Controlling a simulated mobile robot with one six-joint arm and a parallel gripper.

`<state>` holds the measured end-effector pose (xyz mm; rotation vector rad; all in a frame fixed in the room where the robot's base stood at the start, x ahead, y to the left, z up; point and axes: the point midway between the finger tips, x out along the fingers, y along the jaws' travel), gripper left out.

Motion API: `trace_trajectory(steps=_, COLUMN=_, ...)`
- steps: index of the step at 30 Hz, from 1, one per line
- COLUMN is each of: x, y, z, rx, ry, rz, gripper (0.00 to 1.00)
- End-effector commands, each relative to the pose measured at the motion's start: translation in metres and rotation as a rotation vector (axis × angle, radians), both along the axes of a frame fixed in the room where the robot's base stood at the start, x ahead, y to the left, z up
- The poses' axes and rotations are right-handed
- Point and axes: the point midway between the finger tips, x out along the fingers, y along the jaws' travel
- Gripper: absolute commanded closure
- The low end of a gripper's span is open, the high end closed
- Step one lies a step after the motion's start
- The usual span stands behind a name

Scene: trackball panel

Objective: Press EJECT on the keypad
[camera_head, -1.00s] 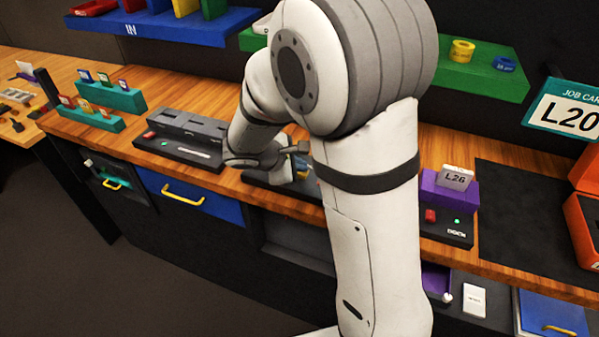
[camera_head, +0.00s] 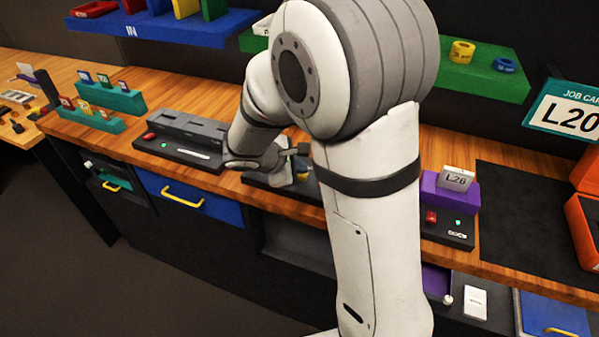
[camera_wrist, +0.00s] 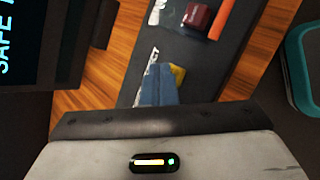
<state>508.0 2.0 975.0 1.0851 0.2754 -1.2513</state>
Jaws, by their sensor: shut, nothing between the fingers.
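A dark panel (camera_head: 262,183) sits at the bench's front edge, partly behind my arm in the head view. In the wrist view the dark panel (camera_wrist: 190,60) carries a dark red block (camera_wrist: 197,19), an orange bar (camera_wrist: 228,17), and blue (camera_wrist: 158,88) and yellow (camera_wrist: 178,74) pieces close to my gripper. My gripper (camera_head: 284,170) is shut and empty, pointing down over the panel. My arm partly hides it, and contact cannot be told.
A grey device (camera_head: 185,140) with a red button stands left on the bench. A purple holder (camera_head: 450,192) with an L26 card stands right. A dark screen with cyan text (camera_wrist: 35,40) and a teal-rimmed object (camera_wrist: 300,65) flank the panel in the wrist view.

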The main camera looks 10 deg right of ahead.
Motion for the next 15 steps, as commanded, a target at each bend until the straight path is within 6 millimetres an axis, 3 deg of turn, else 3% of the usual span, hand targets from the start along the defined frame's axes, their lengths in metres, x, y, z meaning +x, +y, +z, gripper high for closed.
trace_trajectory(steps=6, x=0.0, y=0.0, z=0.014, rx=0.0, ry=0.0, rz=0.0, gripper=1.0)
trace_trajectory(steps=15, x=0.0, y=0.0, z=0.015, rx=0.0, ry=0.0, rz=0.0, gripper=1.0)
